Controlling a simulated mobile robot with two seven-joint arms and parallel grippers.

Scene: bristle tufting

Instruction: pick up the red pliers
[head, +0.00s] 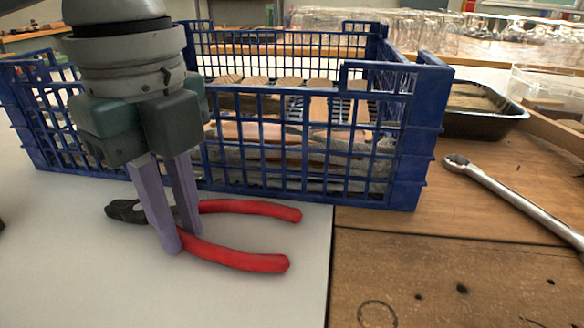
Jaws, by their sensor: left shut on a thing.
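The red pliers (240,257) lie on the white surface in front of the blue crate, their dark jaws pointing left and their two red handles spread to the right. My left gripper (183,243) comes down over them from above. Its two purple fingers are around the pliers near the pivot, one in front and one behind, and it is shut on them. The fingers hide the pivot. The pliers appear to be at the surface; I cannot tell whether they are lifted. My right gripper is not in view.
A blue plastic crate (433,125) with wooden pieces and grey cloth stands close behind the pliers. A metal wrench (515,199) lies on the wooden table at right. A black tray (505,116) is behind it. The white surface in front is clear.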

